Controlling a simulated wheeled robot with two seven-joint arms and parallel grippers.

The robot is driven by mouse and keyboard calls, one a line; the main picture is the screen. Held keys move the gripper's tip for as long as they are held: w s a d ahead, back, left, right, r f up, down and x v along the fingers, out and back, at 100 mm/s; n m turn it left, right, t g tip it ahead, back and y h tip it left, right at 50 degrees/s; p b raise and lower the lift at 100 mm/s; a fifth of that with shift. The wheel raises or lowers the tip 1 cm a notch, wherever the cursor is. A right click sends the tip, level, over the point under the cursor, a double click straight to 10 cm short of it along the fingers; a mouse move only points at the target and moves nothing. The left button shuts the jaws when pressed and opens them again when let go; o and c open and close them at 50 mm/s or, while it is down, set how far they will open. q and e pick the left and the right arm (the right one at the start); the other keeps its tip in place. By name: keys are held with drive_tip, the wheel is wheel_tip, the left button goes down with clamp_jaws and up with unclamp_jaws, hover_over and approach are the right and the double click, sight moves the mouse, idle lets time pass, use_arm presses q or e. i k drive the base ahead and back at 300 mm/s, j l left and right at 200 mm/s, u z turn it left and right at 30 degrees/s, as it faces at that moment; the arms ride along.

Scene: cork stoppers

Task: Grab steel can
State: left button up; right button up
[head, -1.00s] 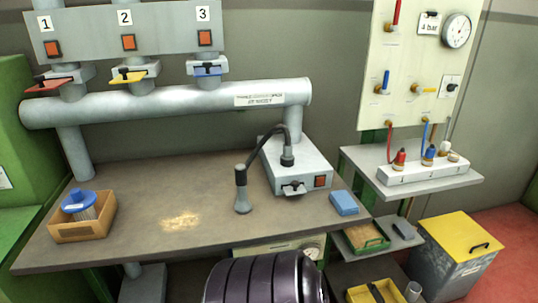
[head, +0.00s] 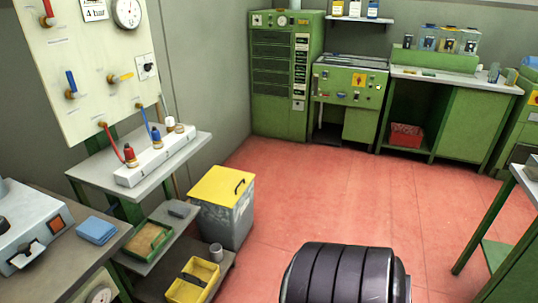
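A small grey cylindrical can (head: 216,252), which looks like the steel can, stands upright on the low shelf at the lower left of the head view. It is just to the right of a yellow divided tray (head: 193,281). Neither of my grippers shows in this view, so I cannot tell what they hold.
A grey bin with a yellow lid (head: 222,190) stands behind the can. A green tray (head: 147,240) and a blue block (head: 97,230) are to the left. Red floor (head: 320,195) is open in the middle. Green cabinets (head: 285,80) line the back wall.

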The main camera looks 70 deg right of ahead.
sight(215, 248)
drive_tip(key=z, duration=1.65)
drive_tip(key=u, duration=0.35)
drive_tip(key=i+l+u, duration=0.15)
drive_tip(key=u, duration=0.25)
drive_tip(key=l+u, duration=0.4)
drive_tip(key=i+l+u, duration=0.15)
drive_tip(key=u, duration=0.3)
